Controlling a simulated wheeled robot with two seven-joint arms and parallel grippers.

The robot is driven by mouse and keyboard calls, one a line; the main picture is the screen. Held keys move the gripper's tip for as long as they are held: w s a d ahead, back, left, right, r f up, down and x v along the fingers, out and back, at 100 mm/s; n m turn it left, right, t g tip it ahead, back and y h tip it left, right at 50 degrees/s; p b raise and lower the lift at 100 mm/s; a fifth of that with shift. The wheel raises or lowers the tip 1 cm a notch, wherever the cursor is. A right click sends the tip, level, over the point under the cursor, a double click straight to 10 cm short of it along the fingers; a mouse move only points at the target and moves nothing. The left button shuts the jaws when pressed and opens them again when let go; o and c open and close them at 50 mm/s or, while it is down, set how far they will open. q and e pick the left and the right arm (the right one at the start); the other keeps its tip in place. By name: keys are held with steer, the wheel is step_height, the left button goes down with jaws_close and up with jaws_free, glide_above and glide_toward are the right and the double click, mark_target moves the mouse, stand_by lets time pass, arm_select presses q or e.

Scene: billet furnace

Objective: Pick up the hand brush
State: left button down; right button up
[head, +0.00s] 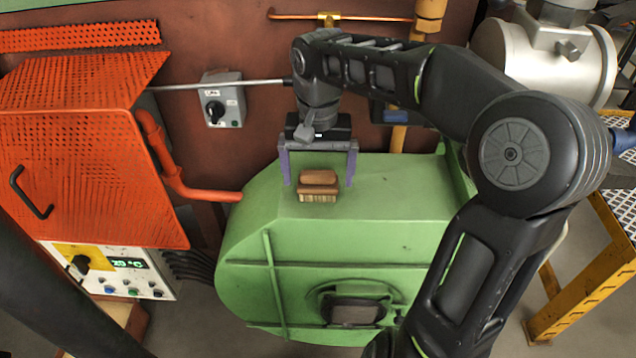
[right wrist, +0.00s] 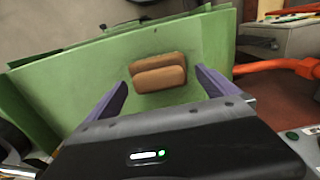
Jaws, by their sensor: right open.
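The hand brush (head: 318,185) has a brown wooden body and pale bristles. It lies on the flat top of the green machine housing (head: 395,200), near its front edge. My right gripper (head: 319,184) is open, with its two purple fingers pointing down on either side of the brush. In the right wrist view the brush (right wrist: 158,74) shows between the spread fingers (right wrist: 160,88), with a gap on each side. The bristles are hidden there. My left gripper is not seen; a dark arm part of mine shows at the lower left of the head view.
An orange mesh guard (head: 85,150) and a control panel (head: 112,270) stand at the left. A grey switch box (head: 221,100) is on the brown wall behind. A yellow-framed stand (head: 590,290) is at the right. The green top right of the brush is clear.

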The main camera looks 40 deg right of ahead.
steer(key=shift+c, duration=0.4)
steer(key=c, duration=1.5)
steer(key=shift+o, duration=0.2)
